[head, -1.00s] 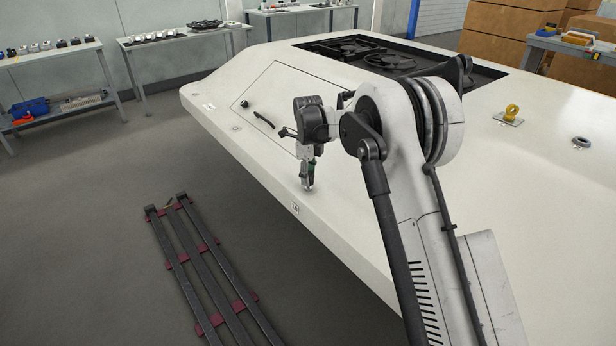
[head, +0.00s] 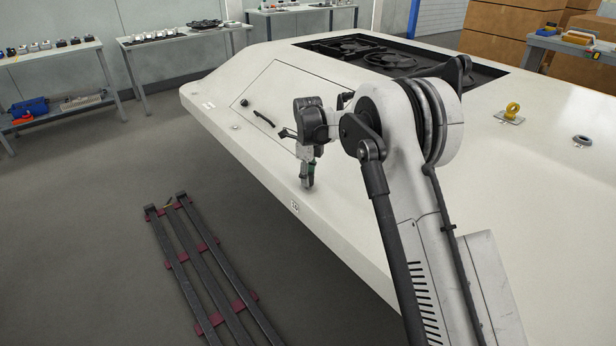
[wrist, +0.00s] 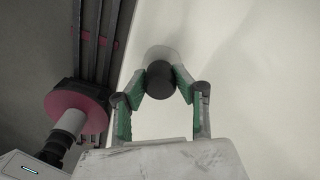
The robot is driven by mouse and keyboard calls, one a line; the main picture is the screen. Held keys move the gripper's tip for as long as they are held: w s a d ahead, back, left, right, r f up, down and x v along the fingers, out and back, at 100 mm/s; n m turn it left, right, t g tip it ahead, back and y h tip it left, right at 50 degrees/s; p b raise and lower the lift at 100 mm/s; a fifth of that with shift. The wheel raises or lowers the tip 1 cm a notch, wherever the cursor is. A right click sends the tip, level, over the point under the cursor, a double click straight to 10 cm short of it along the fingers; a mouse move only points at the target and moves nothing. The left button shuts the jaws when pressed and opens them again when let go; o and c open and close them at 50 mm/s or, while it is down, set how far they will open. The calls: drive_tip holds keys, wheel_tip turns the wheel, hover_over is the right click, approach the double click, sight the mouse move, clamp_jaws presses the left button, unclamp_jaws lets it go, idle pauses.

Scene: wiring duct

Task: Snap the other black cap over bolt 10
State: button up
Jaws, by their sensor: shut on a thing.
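My gripper (head: 307,182) points down at the near edge of the large white housing (head: 400,215). In the wrist view its green-padded fingers (wrist: 161,80) are shut on a black round cap (wrist: 159,86). A pale grey round shape (wrist: 162,53) shows just beyond the cap, against the housing. It may be the bolt's seat, but the cap covers most of it. I cannot tell whether the cap touches or covers the bolt.
On the housing are a rectangular panel outline with a black handle (head: 263,118), a small dark knob (head: 245,103), a yellow lifting eye (head: 512,112) and a round fitting (head: 582,141). Dark rails (head: 205,265) lie on the floor beside the housing. The surface around my gripper is mostly clear.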

drive_tip(key=shift+f+b, duration=0.45)
drive_tip(key=shift+f, duration=0.5)
drive_tip(key=o, duration=0.8)
drive_tip(key=shift+o, duration=0.2)
drive_tip(key=shift+r, duration=0.1)
wheel_tip(320, 180, up, 12)
drive_tip(key=shift+f, duration=0.1)
